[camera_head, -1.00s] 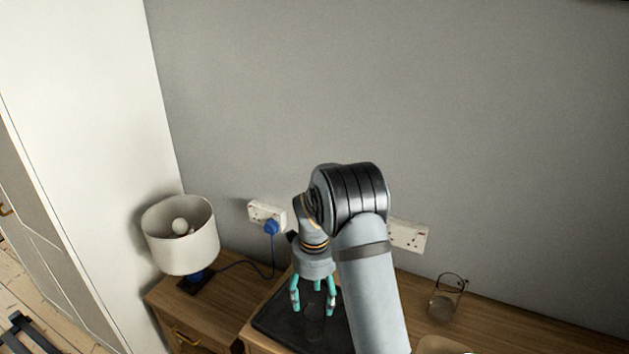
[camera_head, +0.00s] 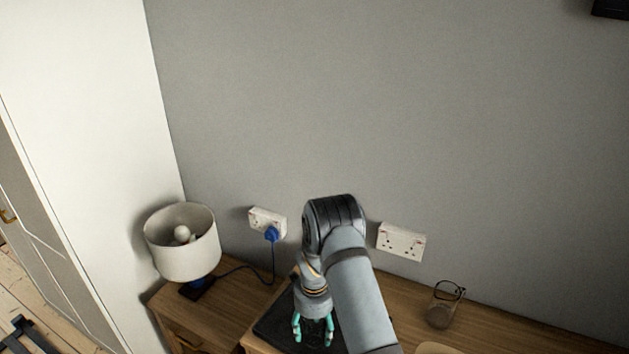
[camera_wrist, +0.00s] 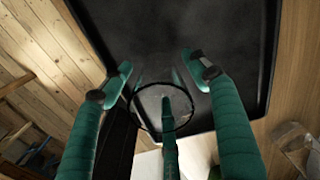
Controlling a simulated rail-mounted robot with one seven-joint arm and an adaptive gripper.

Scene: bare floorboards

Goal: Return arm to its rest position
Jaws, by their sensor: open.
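My gripper (camera_head: 313,338) has several green fingers, spread open, pointing down over a dark tray (camera_head: 270,326) on the wooden desk. In the wrist view my gripper (camera_wrist: 160,80) shows open, with the dark tray (camera_wrist: 225,35) beyond the fingertips. A clear glass (camera_wrist: 138,100) shows as a round rim among the fingers. Whether any finger touches it I cannot tell. In the head view my arm hides part of the tray, and I cannot make out this glass there.
A white-shaded lamp (camera_head: 182,243) stands left on a wooden cabinet (camera_head: 165,300), its blue plug (camera_head: 271,234) in a wall socket. A second socket (camera_head: 401,241) is right of my arm. A glass jar (camera_head: 441,312) with eyeglasses (camera_head: 450,289) stands on the desk at right.

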